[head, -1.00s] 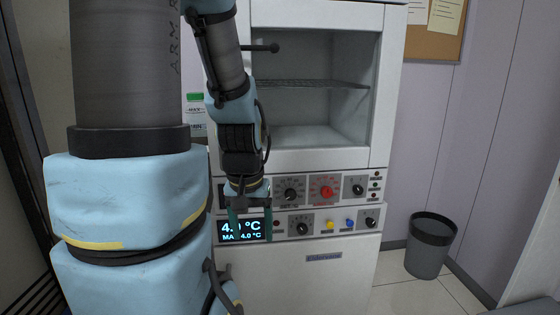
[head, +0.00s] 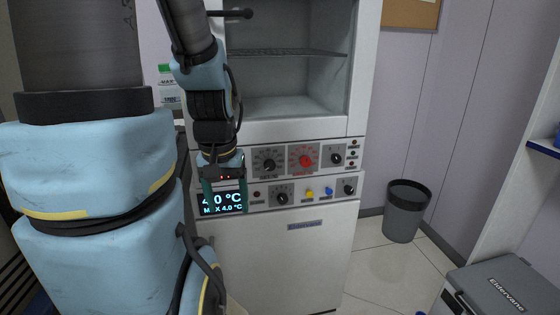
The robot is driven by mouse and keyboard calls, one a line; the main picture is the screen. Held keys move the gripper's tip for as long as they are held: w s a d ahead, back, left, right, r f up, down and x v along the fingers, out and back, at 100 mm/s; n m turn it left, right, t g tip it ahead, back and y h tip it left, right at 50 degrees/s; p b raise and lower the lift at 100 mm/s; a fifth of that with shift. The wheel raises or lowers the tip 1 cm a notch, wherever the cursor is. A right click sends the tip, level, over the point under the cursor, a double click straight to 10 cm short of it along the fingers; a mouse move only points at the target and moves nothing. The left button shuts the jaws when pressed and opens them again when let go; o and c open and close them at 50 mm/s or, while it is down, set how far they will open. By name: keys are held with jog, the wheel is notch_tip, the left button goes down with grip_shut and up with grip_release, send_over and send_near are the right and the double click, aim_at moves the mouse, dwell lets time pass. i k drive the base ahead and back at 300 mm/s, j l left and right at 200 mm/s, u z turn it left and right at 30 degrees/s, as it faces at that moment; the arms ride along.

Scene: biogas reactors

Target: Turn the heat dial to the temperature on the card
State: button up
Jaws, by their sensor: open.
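The white incubator cabinet (head: 290,265) has a control panel with two rows of knobs. The upper row has a black dial (head: 269,160), a red dial (head: 304,156) and a small black knob (head: 337,156). The lower row has black knobs (head: 282,196) (head: 349,187). Labels are too small to read, so I cannot tell which is the heat dial. The display (head: 221,202) reads 4.0 °C and MAX 4.0 °C. My gripper (head: 226,198) is open and empty, fingers pointing down in front of the display, left of the dials. No temperature card is readable.
The cabinet's upper chamber (head: 290,85) is open, with a wire shelf. A green-capped bottle (head: 167,85) stands at left behind my arm. A corkboard (head: 412,12) hangs upper right.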

aim_at(270, 166)
jog(key=u, duration=0.45)
jog(key=j+u, duration=0.15)
jog(key=u, duration=0.7)
jog(key=j+u, duration=0.1)
jog(key=u, duration=0.75)
jog(key=l, duration=0.25)
jog(key=i+l, duration=0.15)
jog(key=l, duration=0.15)
